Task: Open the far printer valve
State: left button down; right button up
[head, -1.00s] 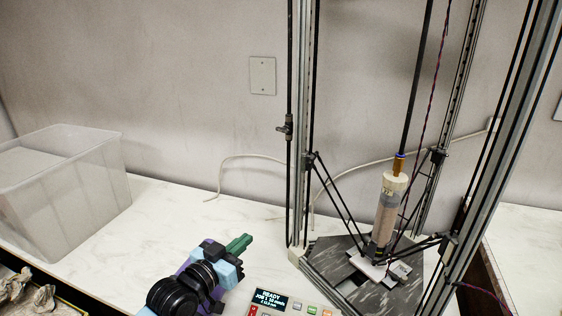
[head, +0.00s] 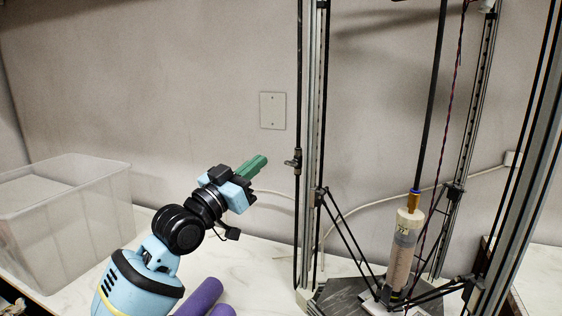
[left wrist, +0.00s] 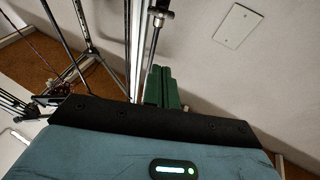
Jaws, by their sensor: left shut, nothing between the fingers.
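The valve (head: 293,161) is a small grey fitting with a short lever on the black vertical pipe beside the printer's left post. It also shows in the left wrist view (left wrist: 160,16), near the top, just beyond the fingertips. My left gripper (head: 262,160) has green fingers, shut and empty. It is raised to about the valve's height, left of it, with a gap between them in the head view. The fingers also show in the left wrist view (left wrist: 161,86). The delta printer (head: 405,240) stands at the right with its clay tube upright. My right gripper is not in view.
A clear plastic bin (head: 65,220) stands on the white table at the left. A wall plate (head: 272,111) is on the wall behind. A pale cable (head: 350,210) runs along the wall. The printer's posts and rods stand close to the right of the valve.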

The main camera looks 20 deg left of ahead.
aim_at(292, 164)
pick_arm(q)
jog(key=w+d+f, duration=0.1)
jog(key=w+d, duration=0.2)
jog(key=w, duration=0.4)
jog(key=shift+w, duration=0.3)
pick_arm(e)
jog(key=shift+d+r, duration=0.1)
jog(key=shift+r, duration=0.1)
pick_arm(q)
jog(key=shift+d+n+p, duration=0.1)
jog(key=shift+n+p, duration=0.4)
jog(key=shift+n, duration=0.1)
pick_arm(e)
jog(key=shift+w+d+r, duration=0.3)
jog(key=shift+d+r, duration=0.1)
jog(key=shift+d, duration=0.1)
pick_arm(q)
jog(key=shift+n+y, duration=0.3)
jog(key=shift+y, duration=0.1)
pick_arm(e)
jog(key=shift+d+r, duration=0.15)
